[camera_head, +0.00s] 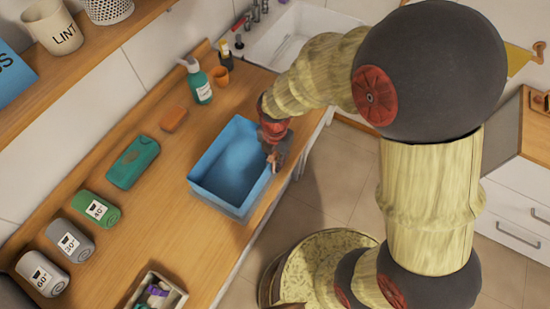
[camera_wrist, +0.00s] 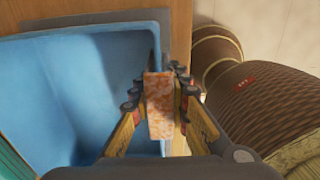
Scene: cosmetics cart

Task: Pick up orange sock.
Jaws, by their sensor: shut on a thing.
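My gripper (camera_head: 273,148) is at the right rim of the blue bin (camera_head: 205,190) on the wooden counter. In the wrist view, my gripper (camera_wrist: 158,92) is shut on the orange sock (camera_wrist: 159,108), a mottled orange and pale piece between the fingers. The sock is beside the bin's wall (camera_wrist: 158,50); I cannot tell if it touches it. In the head view only a small bit of the sock shows below the fingers.
Rolled towels (camera_head: 98,208) and an open box (camera_head: 158,293) are at the left. A white sink (camera_head: 290,40) is behind.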

